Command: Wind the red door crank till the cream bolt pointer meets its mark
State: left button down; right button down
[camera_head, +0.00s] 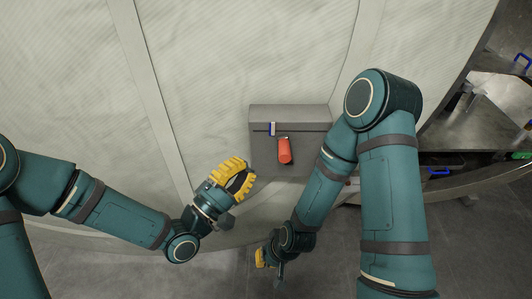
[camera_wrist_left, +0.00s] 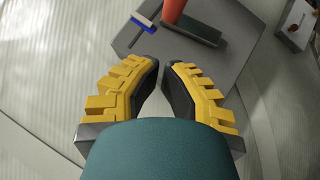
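The red crank handle (camera_head: 285,151) stands out from a grey box (camera_head: 312,114) on the chamber wall. It also shows at the top of the left wrist view (camera_wrist_left: 173,9), on a dark crank arm (camera_wrist_left: 192,30). A blue mark (camera_head: 270,128) sits left of the handle, with a thin pale strip (camera_head: 275,129) close against it. I cannot tell whether they line up exactly. My left gripper (camera_head: 243,180) is below and left of the handle, apart from it. Its yellow fingers (camera_wrist_left: 163,68) are parted by a narrow, empty gap. My right gripper (camera_head: 261,257) hangs low, mostly hidden.
My right arm passes close to the box's right side. A shelf unit (camera_head: 465,135) with a white bag (camera_head: 500,92) and blue handles stands at the right. A small pale box with a red part (camera_wrist_left: 296,25) shows in the left wrist view. Floor is clear below.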

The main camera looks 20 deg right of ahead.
aim_at(279, 142)
pick_arm(q)
jog(key=d, duration=0.1)
jog(key=d+r, duration=0.1)
jog(key=d, duration=0.1)
jog(key=d+r, duration=0.1)
jog(key=shift+w+d+r+p, duration=0.15)
jog(key=shift+w+d+p, duration=0.05)
jog(key=shift+d+p, duration=0.15)
jog(key=shift+s+d+r, duration=0.1)
jog(key=shift+d+r, duration=0.1)
jog(key=shift+d, duration=0.15)
